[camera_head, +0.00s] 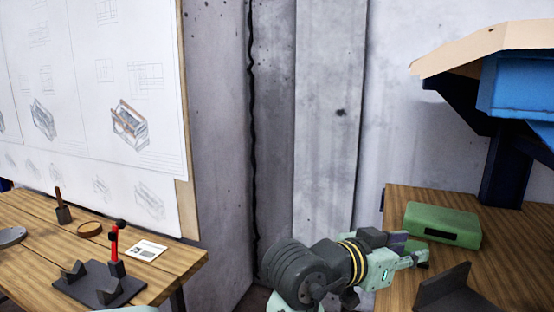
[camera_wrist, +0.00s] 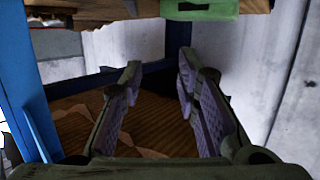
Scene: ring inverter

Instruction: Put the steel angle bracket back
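A dark grey angled piece (camera_head: 447,290), which looks like the steel angle bracket, stands on the right wooden bench (camera_head: 515,265) at the lower edge of the head view. My gripper (camera_head: 420,252) is at the left part of this bench, left of and above the angled piece in the picture, apart from it. In the wrist view my gripper (camera_wrist: 158,68) shows two spread fingers with nothing between them. I cannot make out the bracket in the wrist view.
A green case (camera_head: 442,224) lies on the right bench just beyond my gripper. A blue bin (camera_head: 515,85) on a dark support overhangs that bench. The left bench (camera_head: 190,262) holds a dark fixture with a red upright (camera_head: 114,245), a card and small tools.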

